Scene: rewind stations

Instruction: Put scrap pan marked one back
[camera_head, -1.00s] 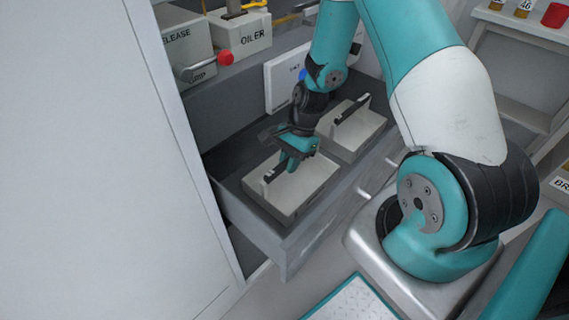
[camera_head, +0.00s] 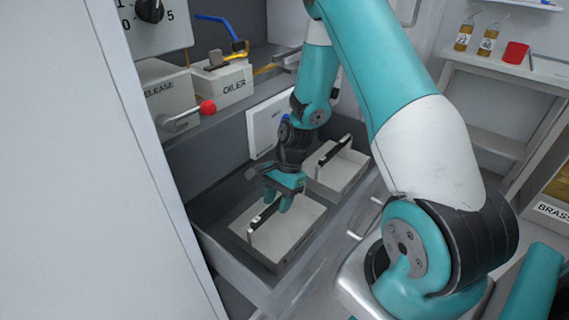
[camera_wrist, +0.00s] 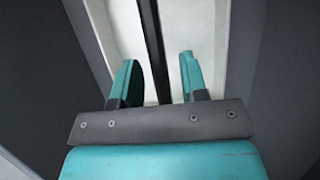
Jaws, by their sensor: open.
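Two pale scrap pans with dark upright handles sit in an open grey drawer (camera_head: 322,250). The near pan (camera_head: 287,238) lies under my gripper (camera_head: 282,200); the far pan (camera_head: 345,172) is behind it to the right. I cannot read which one is marked one. My gripper is open and empty, pointing down over the near pan. In the wrist view its two teal fingers (camera_wrist: 158,80) stand on either side of the pan's dark handle (camera_wrist: 154,45), with a gap on both sides. Whether the fingertips are level with the handle is hard to tell.
A bench above the drawer carries the RELEASE block (camera_head: 166,98) with a red-knobbed lever and the OILER box (camera_head: 222,82). A tall pale panel (camera_head: 80,180) stands close on the left. Shelves with bottles and a red cup (camera_head: 515,52) are at the right.

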